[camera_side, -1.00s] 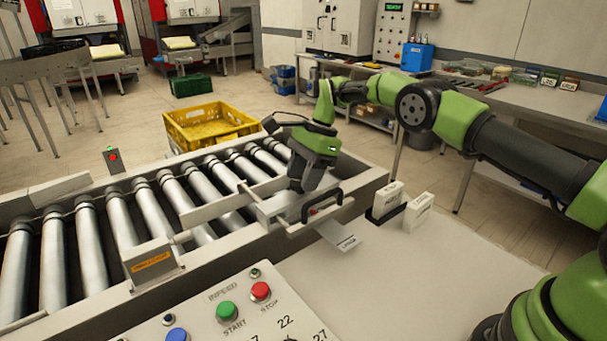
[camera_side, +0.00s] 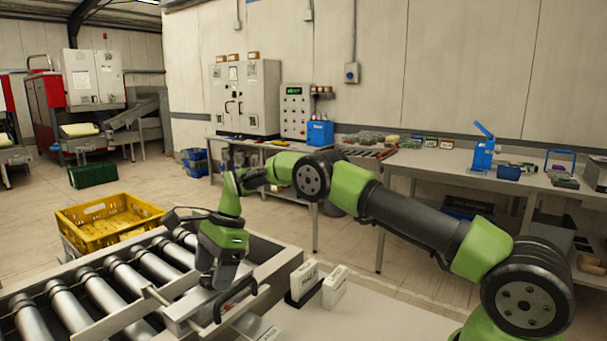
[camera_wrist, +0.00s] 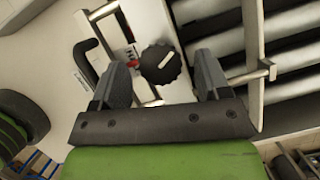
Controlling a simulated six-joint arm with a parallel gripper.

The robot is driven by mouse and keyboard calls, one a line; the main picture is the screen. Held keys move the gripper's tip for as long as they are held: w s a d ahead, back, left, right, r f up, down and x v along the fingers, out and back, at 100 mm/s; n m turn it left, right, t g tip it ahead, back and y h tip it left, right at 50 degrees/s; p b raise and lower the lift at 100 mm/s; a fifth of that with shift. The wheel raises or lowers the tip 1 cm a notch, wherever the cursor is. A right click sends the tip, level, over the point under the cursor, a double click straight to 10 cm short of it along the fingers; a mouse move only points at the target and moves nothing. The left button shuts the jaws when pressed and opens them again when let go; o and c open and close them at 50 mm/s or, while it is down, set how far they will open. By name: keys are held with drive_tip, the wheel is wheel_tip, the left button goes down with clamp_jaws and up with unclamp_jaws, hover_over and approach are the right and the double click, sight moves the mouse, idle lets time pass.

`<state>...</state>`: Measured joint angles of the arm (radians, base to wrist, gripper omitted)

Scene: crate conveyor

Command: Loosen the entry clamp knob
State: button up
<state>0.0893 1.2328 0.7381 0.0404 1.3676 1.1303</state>
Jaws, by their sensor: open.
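In the wrist view a black lobed clamp knob (camera_wrist: 160,64) sits on a pale metal plate, with a red mark beside it. My gripper (camera_wrist: 160,75) is open, its two dark fingers on either side of the knob in that picture. I cannot tell whether the fingers are level with the knob or above it, and no contact shows. A black bar handle (camera_wrist: 88,62) lies left of the left finger. In the side view my gripper (camera_side: 216,280) points down at the conveyor's near end, beside the black handle (camera_side: 236,297). The knob is hidden there.
Conveyor rollers (camera_side: 113,272) run to the left of my gripper. A yellow crate (camera_side: 105,222) stands behind the conveyor. Two white label blocks (camera_side: 303,281) (camera_side: 335,286) stand on the pale table to the right. A bench with tools lines the back wall.

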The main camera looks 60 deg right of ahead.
drive_tip(key=m, duration=0.2)
drive_tip(key=m+t, duration=0.1)
drive_tip(key=m, duration=0.1)
drive_tip(key=shift+s+r+m+t+h, duration=0.1)
drive_tip(key=shift+s+m+t+h, duration=0.05)
drive_tip(key=shift+m+t+h, duration=0.15)
drive_tip(key=s+d+r+n, duration=0.1)
drive_tip(key=s+r+n, duration=0.15)
drive_tip(key=r, duration=0.45)
drive_tip(key=s+d+r+n, duration=0.1)
drive_tip(key=s+r, duration=0.2)
drive_tip(key=r, duration=0.5)
drive_tip(key=s+a+r+n+t, duration=0.1)
drive_tip(key=s+r+n, duration=0.3)
drive_tip(key=s, duration=0.4)
drive_tip(key=s+a+r+n+t+h, duration=0.1)
drive_tip(key=s+r+n+t, duration=0.1)
drive_tip(key=s+r+n, duration=0.2)
drive_tip(key=shift+s+n, duration=1.55)
drive_tip(key=shift+s, duration=0.65)
drive_tip(key=shift+a, duration=0.1)
